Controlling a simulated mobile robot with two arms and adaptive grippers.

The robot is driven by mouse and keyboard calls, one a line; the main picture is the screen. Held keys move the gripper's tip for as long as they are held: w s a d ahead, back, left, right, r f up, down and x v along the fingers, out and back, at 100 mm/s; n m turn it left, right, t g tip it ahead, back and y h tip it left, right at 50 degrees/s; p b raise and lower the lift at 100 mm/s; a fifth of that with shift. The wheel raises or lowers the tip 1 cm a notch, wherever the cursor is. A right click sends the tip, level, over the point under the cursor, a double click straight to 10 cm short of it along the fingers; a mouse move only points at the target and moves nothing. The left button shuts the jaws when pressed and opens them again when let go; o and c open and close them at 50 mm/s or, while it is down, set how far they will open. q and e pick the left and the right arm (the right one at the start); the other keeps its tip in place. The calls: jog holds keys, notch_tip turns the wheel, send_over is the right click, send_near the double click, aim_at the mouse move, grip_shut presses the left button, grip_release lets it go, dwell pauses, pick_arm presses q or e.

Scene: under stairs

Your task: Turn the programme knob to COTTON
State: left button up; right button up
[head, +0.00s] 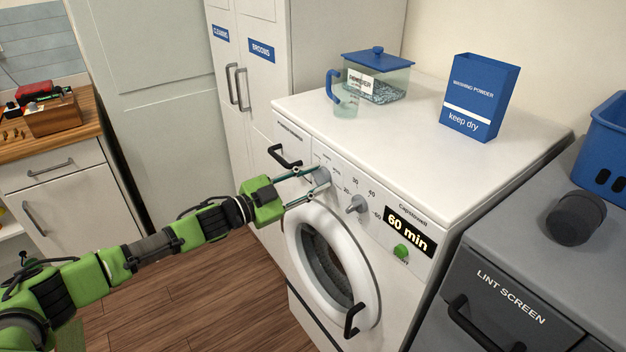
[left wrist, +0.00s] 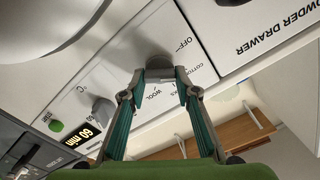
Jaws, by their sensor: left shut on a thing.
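The programme knob (head: 322,174) is a grey knob on the front panel of the white washing machine (head: 440,160). My left gripper (head: 318,180) reaches it from the left, with its fingers shut on the knob's two sides. In the left wrist view the knob (left wrist: 158,64) sits between the fingertips of the left gripper (left wrist: 158,76). The labels OFF, COTTON and WOOL show upside down around it, partly covered by the fingers. I cannot tell which label the knob points at. My right gripper is not in view.
A temperature knob (head: 356,204), a display reading 60 min (head: 408,230) and a green button (head: 401,251) sit right of the programme knob. The round door (head: 300,250) is below, the powder drawer handle (head: 285,158) to the left. A washing powder box (head: 478,98) stands on top.

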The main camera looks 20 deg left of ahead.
pick_arm(q)
jog(key=shift+m, duration=0.6)
jog(key=o, duration=1.1)
jog(key=shift+s+a, duration=0.1)
jog(key=shift+s+a+f, duration=0.1)
jog(key=shift+s+a, duration=0.05)
jog(key=shift+s, duration=0.1)
jog(key=v, duration=1.1)
jog(key=shift+s+a, duration=0.1)
